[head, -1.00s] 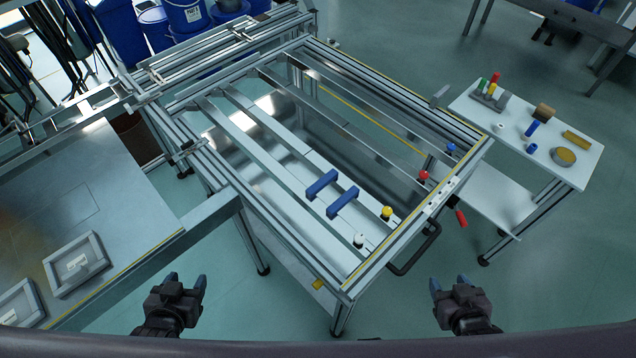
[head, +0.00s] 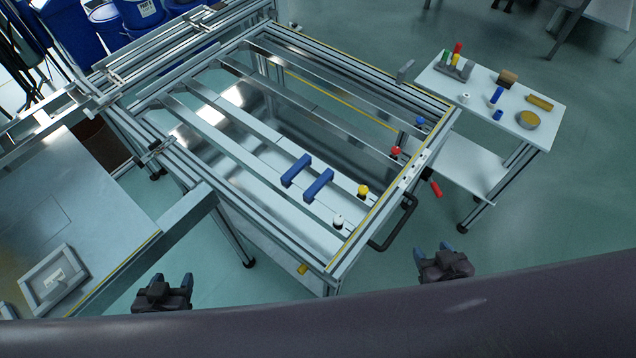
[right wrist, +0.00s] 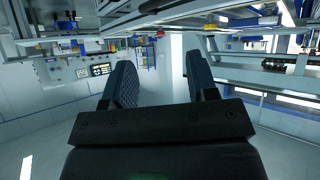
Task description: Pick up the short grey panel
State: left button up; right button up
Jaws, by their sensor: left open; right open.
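A grey, roughly square framed panel (head: 53,279) with a pale label lies flat on the metal table at the lower left of the head view. Part of a second one (head: 8,312) shows at the left edge. I cannot tell for certain which is the short grey panel. My left gripper (head: 172,281) is open and empty, to the right of the metal table's edge, apart from the panels. My right gripper (head: 433,251) is open and empty, right of the fixture's front corner. Its two dark fingers also show apart in the right wrist view (right wrist: 160,65).
The aluminium frame fixture (head: 345,255) fills the middle, with rails, two blue handles (head: 307,178) and coloured knobs. A black handle (head: 395,228) juts from its front side. The metal table (head: 100,235) is at left. A white side table (head: 480,125) with small parts stands right.

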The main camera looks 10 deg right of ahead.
aim_at(46, 284)
jog(key=k+l+u, duration=0.1)
jog(key=u, duration=0.35)
jog(key=k+l+u, duration=0.15)
jog(key=u, duration=0.35)
jog(key=k+u, duration=0.15)
jog(key=u, duration=0.3)
jog(key=i+u, duration=0.1)
jog(key=i, duration=0.2)
